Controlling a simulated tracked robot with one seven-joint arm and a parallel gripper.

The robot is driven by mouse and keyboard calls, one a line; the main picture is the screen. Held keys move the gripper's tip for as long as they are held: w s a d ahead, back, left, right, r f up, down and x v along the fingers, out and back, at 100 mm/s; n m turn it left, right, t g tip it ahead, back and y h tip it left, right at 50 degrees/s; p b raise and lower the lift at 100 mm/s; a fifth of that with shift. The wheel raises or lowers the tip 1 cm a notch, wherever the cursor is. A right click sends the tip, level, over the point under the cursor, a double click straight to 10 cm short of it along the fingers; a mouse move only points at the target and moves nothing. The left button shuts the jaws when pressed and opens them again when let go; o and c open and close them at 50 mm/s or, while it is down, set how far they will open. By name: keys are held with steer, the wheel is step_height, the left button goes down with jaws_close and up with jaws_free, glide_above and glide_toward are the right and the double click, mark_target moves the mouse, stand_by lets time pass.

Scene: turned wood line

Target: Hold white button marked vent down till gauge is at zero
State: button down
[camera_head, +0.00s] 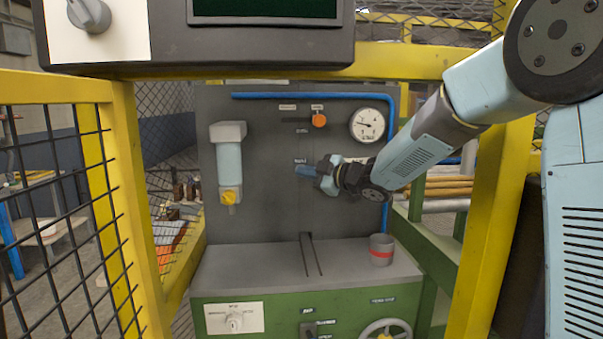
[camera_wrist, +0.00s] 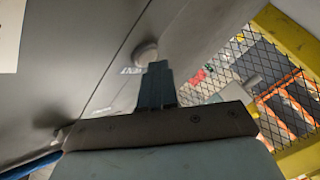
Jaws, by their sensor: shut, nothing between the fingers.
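The round pale button (camera_wrist: 146,52) shows in the wrist view on the grey panel, beside a small label that looks like VENT. My gripper (camera_wrist: 157,66) is shut and empty, its fingertips right at the button's lower edge in that view. I cannot tell whether they touch it. In the head view my gripper (camera_head: 300,171) reaches the panel from the right, just below a small label, and the button is hidden there. The round white gauge (camera_head: 367,125) is at the panel's upper right. Its dark needle points left and slightly up; its numbers are too small to read.
An orange knob (camera_head: 319,120) sits above my gripper. A pale blue cylinder with a yellow knob (camera_head: 229,196) is at the panel's left. A grey cup with a red band (camera_head: 381,250) stands on the ledge below. Yellow frame posts (camera_head: 122,200) flank the panel.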

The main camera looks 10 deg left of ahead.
stand_by(0.7)
steer(key=shift+s+d, duration=0.2)
steer(key=shift+s, duration=0.6)
steer(key=shift+s, duration=0.1)
steer(key=shift+s+d, duration=0.2)
steer(key=shift+s, duration=0.55)
steer(key=shift+s+d, duration=0.25)
steer(key=shift+s, duration=0.55)
steer(key=shift+s+d, duration=0.2)
steer(key=shift+s, duration=0.55)
steer(key=shift+d, duration=0.1)
